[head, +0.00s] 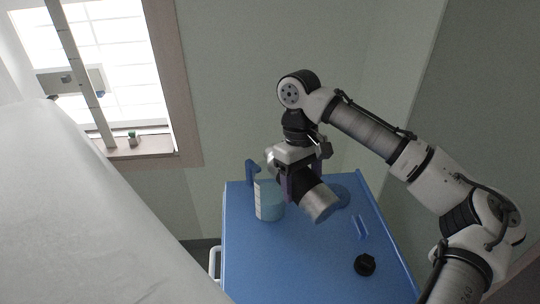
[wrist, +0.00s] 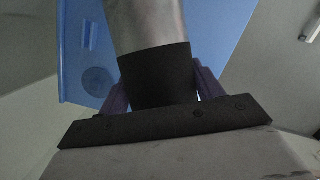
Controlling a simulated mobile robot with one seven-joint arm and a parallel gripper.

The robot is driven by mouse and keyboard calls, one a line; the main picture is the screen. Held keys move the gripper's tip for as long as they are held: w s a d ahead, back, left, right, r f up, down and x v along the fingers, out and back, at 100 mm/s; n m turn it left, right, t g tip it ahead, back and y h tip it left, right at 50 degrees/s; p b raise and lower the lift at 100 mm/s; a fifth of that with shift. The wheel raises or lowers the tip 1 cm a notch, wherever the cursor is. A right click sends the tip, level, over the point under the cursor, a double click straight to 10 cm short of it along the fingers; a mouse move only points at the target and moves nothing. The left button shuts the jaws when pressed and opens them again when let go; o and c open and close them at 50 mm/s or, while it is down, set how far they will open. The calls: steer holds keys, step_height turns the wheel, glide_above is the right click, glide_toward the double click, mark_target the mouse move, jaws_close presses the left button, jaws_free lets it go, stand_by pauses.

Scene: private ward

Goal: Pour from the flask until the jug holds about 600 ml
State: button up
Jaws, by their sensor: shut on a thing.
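My gripper (head: 296,180) is shut on the flask (head: 318,204), a silver metal cylinder held tilted above the blue cart top. The wrist view shows the flask (wrist: 147,24) with a black band (wrist: 158,76) between the purple fingers. The jug (head: 269,201), see-through with a blue handle and a pale scale strip, stands upright just left of the flask. Its liquid level is too small to read. No stream of liquid can be made out.
The blue cart top (head: 290,270) has clear room at the front. A black cap (head: 365,265) lies at the front right. A round blue disc (head: 341,196) and a small blue bar (head: 360,228) are to the right. A white bed (head: 70,210) is at left, beside the cart.

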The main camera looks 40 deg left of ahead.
steer(key=shift+f+h, duration=0.15)
steer(key=shift+h, duration=0.15)
steer(key=shift+f, duration=0.1)
stand_by(1.5)
steer(key=shift+f+h, duration=0.1)
steer(key=shift+h, duration=0.2)
stand_by(2.0)
steer(key=shift+r, duration=0.2)
steer(key=y, duration=0.1)
steer(key=r+y, duration=0.1)
steer(key=y, duration=0.1)
steer(key=shift+r, duration=0.3)
steer(key=shift+a, duration=0.1)
